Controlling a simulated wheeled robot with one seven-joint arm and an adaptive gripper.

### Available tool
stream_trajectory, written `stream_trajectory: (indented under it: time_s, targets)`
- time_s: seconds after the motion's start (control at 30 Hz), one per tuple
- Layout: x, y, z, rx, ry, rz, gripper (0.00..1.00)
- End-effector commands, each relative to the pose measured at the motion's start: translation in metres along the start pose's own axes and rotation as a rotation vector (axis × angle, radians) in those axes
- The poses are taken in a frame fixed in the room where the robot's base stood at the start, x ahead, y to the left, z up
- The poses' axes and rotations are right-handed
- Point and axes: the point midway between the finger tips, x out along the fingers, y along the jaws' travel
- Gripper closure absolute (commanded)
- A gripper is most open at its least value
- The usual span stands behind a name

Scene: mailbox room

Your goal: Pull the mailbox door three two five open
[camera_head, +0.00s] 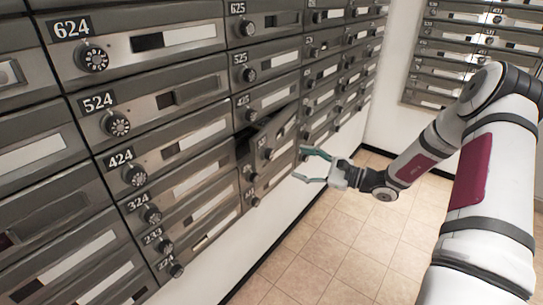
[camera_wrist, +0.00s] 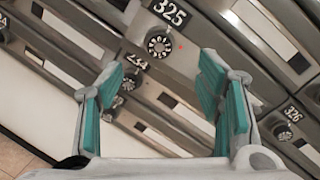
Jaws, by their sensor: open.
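Mailbox door 325 (camera_wrist: 185,60) shows its number plate and round dial (camera_wrist: 160,43) in the wrist view. In the head view, the door under 425 (camera_head: 285,122) matches its place, though its number is not readable there. It is swung partly out, with a dark gap (camera_head: 243,141) at its left side. My gripper (camera_head: 301,164) is open and empty, just to the right of this door. In the wrist view the teal fingers of my gripper (camera_wrist: 160,78) are spread, with the dial between and beyond them. I cannot tell whether a finger touches the door.
Shut doors 624 (camera_head: 190,36), 524 (camera_head: 195,92) and 424 (camera_head: 200,140) are in the column to the left. Door 525 (camera_head: 280,62) is above. Another mailbox bank (camera_head: 425,95) hangs on the far wall. The tiled floor (camera_head: 330,245) is clear.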

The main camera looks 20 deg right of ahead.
Motion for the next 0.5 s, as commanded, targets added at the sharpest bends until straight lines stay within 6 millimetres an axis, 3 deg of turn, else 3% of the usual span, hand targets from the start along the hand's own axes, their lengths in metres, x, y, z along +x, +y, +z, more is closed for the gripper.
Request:
stream_trajectory:
  time_s: [0.3,0.5]
  targets:
    - [0.064,0.001,0.000,-0.002,-0.003,0.003,0.40]
    - [0.093,0.001,0.000,-0.002,-0.003,0.003,0.40]
